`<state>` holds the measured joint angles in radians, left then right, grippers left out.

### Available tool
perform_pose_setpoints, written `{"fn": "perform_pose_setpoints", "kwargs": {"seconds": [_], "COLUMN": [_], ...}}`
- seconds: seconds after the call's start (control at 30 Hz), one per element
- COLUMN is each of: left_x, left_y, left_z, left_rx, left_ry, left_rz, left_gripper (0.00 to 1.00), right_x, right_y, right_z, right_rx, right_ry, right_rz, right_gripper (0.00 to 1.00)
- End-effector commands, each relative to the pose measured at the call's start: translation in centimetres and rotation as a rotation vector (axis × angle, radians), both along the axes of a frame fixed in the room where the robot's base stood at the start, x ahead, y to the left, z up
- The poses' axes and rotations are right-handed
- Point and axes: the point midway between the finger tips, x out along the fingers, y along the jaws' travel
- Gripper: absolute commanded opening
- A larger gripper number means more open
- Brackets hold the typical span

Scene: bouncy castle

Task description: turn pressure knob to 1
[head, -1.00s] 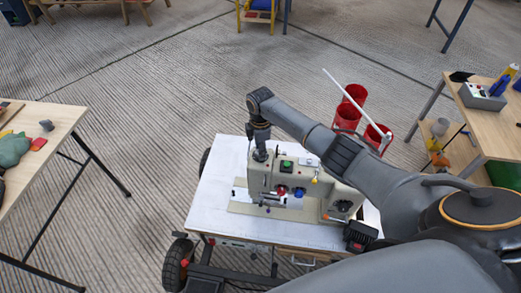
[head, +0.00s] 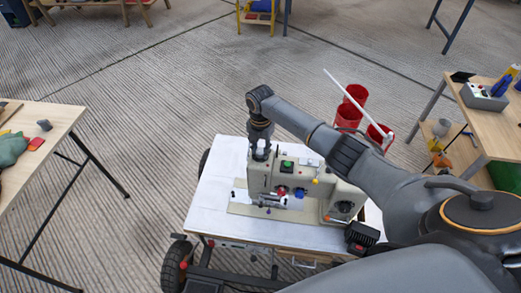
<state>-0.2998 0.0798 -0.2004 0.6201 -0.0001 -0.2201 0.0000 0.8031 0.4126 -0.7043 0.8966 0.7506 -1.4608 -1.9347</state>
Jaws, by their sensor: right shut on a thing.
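A beige sewing machine (head: 318,189) stands on a white-topped cart (head: 218,190). Its front carries a red knob (head: 281,191), a blue knob (head: 299,192) and a green button (head: 287,165). A dark round dial (head: 343,208) sits at its right end. My right gripper (head: 260,156) points down onto the top left of the machine's head and is shut there on a small part, apparently the pressure knob. The fingers hide that part, and I cannot read any scale or number. My left gripper is not in view.
Red bins (head: 349,113) stand on the floor behind the machine. A wooden table (head: 43,118) is at the left, and another (head: 490,125) with a grey control box (head: 484,96) at the right. My right arm passes over the machine's right side.

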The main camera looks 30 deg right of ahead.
Motion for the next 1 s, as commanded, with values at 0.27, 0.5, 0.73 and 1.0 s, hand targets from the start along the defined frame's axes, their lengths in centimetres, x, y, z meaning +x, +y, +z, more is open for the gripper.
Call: {"fn": "perform_pose_setpoints", "kwargs": {"seconds": [0.27,0.5,0.73,1.0], "left_x": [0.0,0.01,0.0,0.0], "left_y": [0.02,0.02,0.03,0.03], "left_z": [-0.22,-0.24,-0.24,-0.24], "left_rx": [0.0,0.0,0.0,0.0], "left_ry": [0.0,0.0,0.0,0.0], "left_rz": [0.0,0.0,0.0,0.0], "left_gripper": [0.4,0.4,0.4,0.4], "right_x": [0.05,0.03,0.03,0.02], "right_y": [0.09,0.09,0.09,0.06], "right_z": [0.03,0.05,0.05,0.04], "right_rx": [0.002,0.002,0.002,0.001], "right_ry": [-0.001,-0.001,-0.001,0.0], "right_rz": [0.084,0.101,0.1,0.099], "right_gripper": [0.0,0.0,0.0,0.54]}}
